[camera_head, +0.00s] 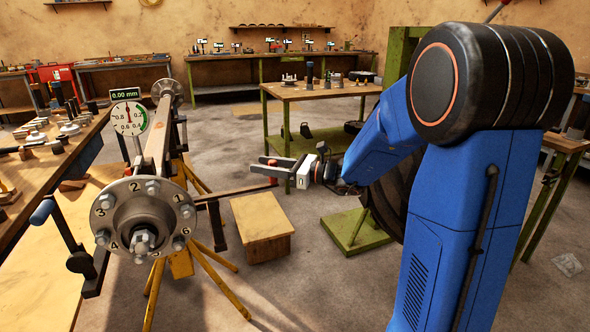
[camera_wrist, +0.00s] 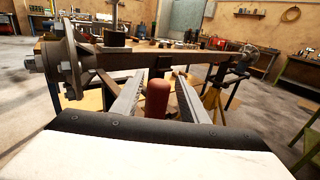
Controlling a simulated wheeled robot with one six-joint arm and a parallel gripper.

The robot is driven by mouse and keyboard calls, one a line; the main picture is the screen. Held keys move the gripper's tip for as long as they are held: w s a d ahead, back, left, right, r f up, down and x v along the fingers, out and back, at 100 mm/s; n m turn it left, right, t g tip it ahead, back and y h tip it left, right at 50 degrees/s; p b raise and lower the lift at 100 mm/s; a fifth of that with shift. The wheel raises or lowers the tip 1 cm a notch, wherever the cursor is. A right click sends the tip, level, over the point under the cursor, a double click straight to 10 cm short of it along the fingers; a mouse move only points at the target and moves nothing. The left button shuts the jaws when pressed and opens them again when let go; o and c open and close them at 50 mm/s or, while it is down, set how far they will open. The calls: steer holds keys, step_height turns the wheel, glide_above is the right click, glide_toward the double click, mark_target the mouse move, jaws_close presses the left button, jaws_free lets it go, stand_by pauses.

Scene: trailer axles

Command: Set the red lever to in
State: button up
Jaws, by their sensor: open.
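The red lever's rounded red grip (camera_wrist: 157,99) stands upright between the two grey fingers of my gripper (camera_wrist: 158,77) in the wrist view. The fingers are apart, with a gap visible on each side of the grip. In the head view my gripper (camera_head: 264,167) reaches left to the end of a dark bar beside the axle (camera_head: 157,140). The red grip is small and partly hidden there. The lever's base and any in or out marking cannot be made out.
The axle's numbered hub (camera_head: 141,217) stands on yellow stands at left. A blue-handled crank (camera_head: 42,211) is on its left, and a dial gauge (camera_head: 129,118) reads 0.00 mm. A wooden box (camera_head: 262,222) sits on the floor below my gripper. A green bench (camera_head: 318,90) stands behind.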

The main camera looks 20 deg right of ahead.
steer(key=v, duration=1.6)
steer(key=shift+s, duration=0.2)
steer(key=shift+d, duration=0.15)
steer(key=s+a+f+n+g+h, duration=0.2)
steer(key=s+a+f+n+g, duration=0.15)
steer(key=s+a+n, duration=0.35)
steer(key=s+a+f+n+g+h, duration=0.2)
steer(key=s+a+f+n+g, duration=0.15)
steer(key=s+a+g, duration=0.35)
steer(key=s+d+f+n+t+h, duration=0.1)
steer(key=s+d+n+t+h, duration=0.1)
steer(key=s+d+n+h, duration=0.2)
steer(key=s+d+f+n+t+h, duration=0.1)
steer(key=s+d+n+h, duration=0.3)
steer(key=s+n, duration=0.5)
steer(key=shift+s+d+f+n+t+h, duration=0.3)
steer(key=shift+n+t+h, duration=0.35)
steer(key=shift+n+h, duration=0.45)
